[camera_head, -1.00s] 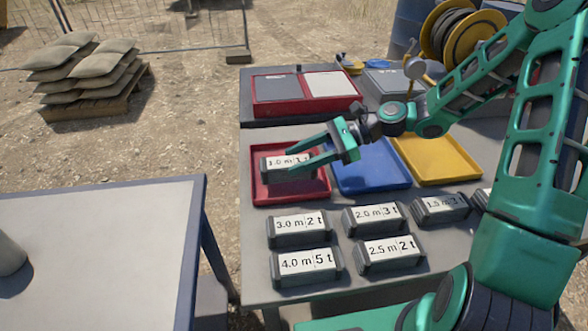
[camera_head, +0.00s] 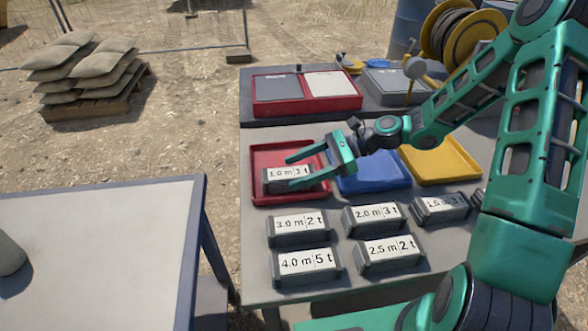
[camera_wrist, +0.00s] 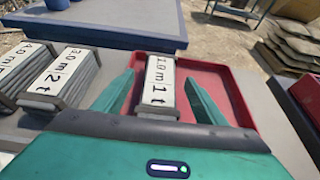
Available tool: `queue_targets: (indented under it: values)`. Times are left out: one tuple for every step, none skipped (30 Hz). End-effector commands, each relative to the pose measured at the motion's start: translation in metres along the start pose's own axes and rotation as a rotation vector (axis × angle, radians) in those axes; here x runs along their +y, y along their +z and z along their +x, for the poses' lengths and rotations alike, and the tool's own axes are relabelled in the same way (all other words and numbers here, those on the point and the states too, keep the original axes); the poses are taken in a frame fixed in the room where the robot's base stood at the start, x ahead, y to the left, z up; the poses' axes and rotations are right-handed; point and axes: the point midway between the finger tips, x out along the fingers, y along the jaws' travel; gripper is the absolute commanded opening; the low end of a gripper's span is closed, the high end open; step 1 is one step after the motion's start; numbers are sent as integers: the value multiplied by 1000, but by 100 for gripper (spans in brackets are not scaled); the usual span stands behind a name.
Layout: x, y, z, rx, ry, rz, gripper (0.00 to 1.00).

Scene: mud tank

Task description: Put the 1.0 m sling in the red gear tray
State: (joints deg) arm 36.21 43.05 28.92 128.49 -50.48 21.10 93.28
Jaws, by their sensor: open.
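The 1.0 m sling (camera_head: 287,178), a dark block with a white label reading "1.0 m 1 t", lies in the red gear tray (camera_head: 262,157). In the wrist view the sling (camera_wrist: 158,82) lies between my two fingers, with gaps on both sides, and the red tray (camera_wrist: 228,88) shows around it. My gripper (camera_head: 298,168) is open around the sling in the head view, its green fingers apart from it. The gripper also shows in the wrist view (camera_wrist: 160,95).
A blue tray (camera_head: 370,182) and a yellow tray (camera_head: 440,165) stand right of the red one. Several labelled slings, such as the 3.0 m one (camera_head: 298,226), sit in front. A red case (camera_head: 305,92) stands behind. A second table (camera_head: 100,240) stands at left.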

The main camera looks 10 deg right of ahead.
Motion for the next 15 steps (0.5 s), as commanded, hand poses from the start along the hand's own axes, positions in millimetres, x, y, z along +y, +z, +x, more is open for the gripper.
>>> queue_targets:
  values:
    - [0,0,0,0,0,0,65]
    - [0,1,0,0,0,0,65]
    - [0,1,-1,0,-1,0,65]
    - [0,1,-3,1,-1,0,65]
    - [0,1,-5,1,-2,0,65]
    - [-1,1,-9,1,-2,0,65]
    - [-1,1,-12,2,-2,0,65]
    - [-1,1,-17,2,-3,0,65]
    - [-1,1,-24,2,-4,0,65]
    - [-1,1,-29,1,-4,0,65]
    - [-1,1,-35,2,-5,0,65]
    - [-1,0,-44,2,-5,1,65]
    - [-1,0,-50,2,-5,0,65]
    - [-1,1,-56,2,-5,0,65]
    - [-1,0,-64,2,-6,0,65]
